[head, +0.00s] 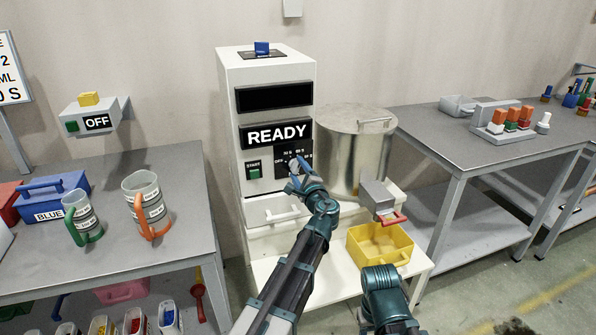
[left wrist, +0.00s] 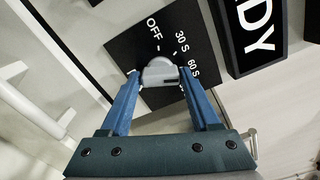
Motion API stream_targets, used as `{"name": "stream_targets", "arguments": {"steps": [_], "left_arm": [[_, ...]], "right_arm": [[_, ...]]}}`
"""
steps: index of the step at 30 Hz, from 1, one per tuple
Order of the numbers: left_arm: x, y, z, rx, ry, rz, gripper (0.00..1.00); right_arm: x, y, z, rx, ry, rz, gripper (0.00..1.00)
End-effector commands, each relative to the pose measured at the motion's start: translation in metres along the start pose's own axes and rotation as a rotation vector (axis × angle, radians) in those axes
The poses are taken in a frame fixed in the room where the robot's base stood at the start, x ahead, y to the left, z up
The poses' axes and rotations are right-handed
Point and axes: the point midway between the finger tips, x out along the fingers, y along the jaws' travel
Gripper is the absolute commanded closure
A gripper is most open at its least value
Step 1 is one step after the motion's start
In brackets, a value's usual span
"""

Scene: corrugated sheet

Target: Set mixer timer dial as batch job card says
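The mixer (head: 228,130) is a tall white cabinet with a READY display (head: 277,135). Its timer dial (left wrist: 160,71) is a grey knob on a black plate marked OFF, 30 S and 60 S; further marks are hidden behind my fingers. My left gripper (left wrist: 159,75) has its blue fingers open on either side of the knob; I cannot tell whether they touch it. In the head view this gripper (head: 300,175) is in front of the dial plate. A sign (head: 11,70) at the left edge is cut off, with "0 S" on its last line. My right gripper's fingers are not visible.
A green START button (head: 254,170) is left of the dial. A steel pot (head: 352,150) stands right of the mixer, with a yellow bin (head: 380,246) lower in front. The left bench (head: 105,170) holds measuring jugs (head: 147,205). A grey box (head: 97,117) on the wall reads OFF.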

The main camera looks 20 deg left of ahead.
Motion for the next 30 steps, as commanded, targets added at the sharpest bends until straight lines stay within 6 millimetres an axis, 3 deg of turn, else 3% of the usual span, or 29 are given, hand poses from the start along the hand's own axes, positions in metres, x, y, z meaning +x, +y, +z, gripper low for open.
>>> {"name": "stream_targets", "arguments": {"steps": [1, 3, 4, 14, 17, 30], "left_arm": [[0.0, 0.0, 0.0, 0.0, 0.0, 0.0, 0.26], [0.0, 0.0, 0.0, 0.0, 0.0, -0.001, 0.14], [0.0, 0.0, 0.0, 0.001, 0.0, -0.001, 0.12], [-0.004, 0.0, 0.001, 0.001, -0.001, -0.001, 0.12], [-0.017, 0.0, 0.001, 0.001, 0.001, -0.002, 0.12], [-0.108, 0.001, 0.001, 0.001, 0.002, -0.002, 0.12]], "right_arm": [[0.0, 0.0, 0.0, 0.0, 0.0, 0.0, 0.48], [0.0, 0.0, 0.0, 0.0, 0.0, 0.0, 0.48], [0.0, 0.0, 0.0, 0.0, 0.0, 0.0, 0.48], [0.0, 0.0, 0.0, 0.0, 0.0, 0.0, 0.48], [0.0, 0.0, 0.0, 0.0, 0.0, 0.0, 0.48], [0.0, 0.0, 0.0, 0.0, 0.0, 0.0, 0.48]]}}
